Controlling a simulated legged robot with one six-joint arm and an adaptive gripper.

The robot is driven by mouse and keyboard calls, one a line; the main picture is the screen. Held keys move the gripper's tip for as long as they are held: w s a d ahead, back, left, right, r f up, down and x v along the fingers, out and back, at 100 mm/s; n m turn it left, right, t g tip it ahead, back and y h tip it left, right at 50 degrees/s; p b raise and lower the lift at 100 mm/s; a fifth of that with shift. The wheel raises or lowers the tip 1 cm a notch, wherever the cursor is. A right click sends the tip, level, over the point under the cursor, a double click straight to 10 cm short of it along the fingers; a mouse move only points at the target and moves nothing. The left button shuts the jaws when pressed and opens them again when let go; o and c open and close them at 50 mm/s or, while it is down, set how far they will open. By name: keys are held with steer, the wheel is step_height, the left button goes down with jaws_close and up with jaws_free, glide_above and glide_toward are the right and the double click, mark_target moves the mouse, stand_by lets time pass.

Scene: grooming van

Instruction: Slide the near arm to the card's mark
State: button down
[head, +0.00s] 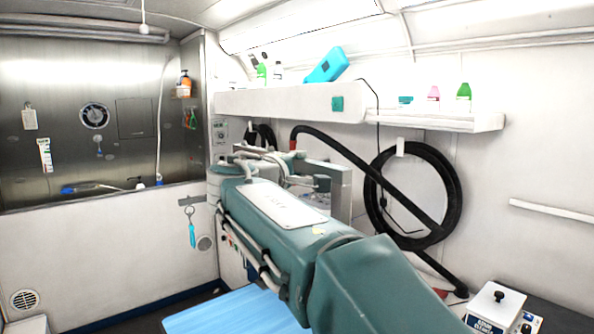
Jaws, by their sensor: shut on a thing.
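My teal arm reaches from the bottom right to the middle of the head view and covers much of the scene. My gripper's fingers cannot be made out and seem hidden behind my own arm links, so what they touch does not show. A blue table top (228,311) shows in part at the bottom, below my arm. Grey upright bars (343,190) stand just behind my arm, and I cannot tell what they belong to. The near arm of the task cannot be picked out for sure. No card with a mark can be made out.
A white shelf (288,104) with bottles and a blue case (325,65) runs along the back wall. A black hose (375,178) hangs below it. A steel tub (85,125) is at the left. A white box (495,306) stands at the bottom right.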

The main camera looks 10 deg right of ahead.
steer(key=c, duration=0.6)
jaws_free()
steer(key=shift+r, duration=0.25)
steer(key=shift+o, duration=0.9)
steer(key=shift+d+f, duration=0.1)
steer(key=v, duration=1.2)
steer(key=shift+f, duration=0.1)
steer(key=s+d+f+m+g+y, duration=0.25)
steer(key=s+d+f+g, duration=0.2)
steer(key=d+f, duration=0.35)
steer(key=s+f+m+g+y, duration=0.1)
steer(key=s+f+m+y, duration=0.2)
steer(key=s+f, duration=0.6)
steer(key=s+f+m+g+y, duration=0.2)
steer(key=s+f+m+y, duration=0.2)
steer(key=s+f, duration=0.5)
step_height(320, 180, down, 5)
steer(key=y, duration=0.2)
steer(key=shift+s+a+f+y, duration=0.2)
steer(key=shift+s+a+y, duration=0.15)
steer(key=shift+a, duration=0.05)
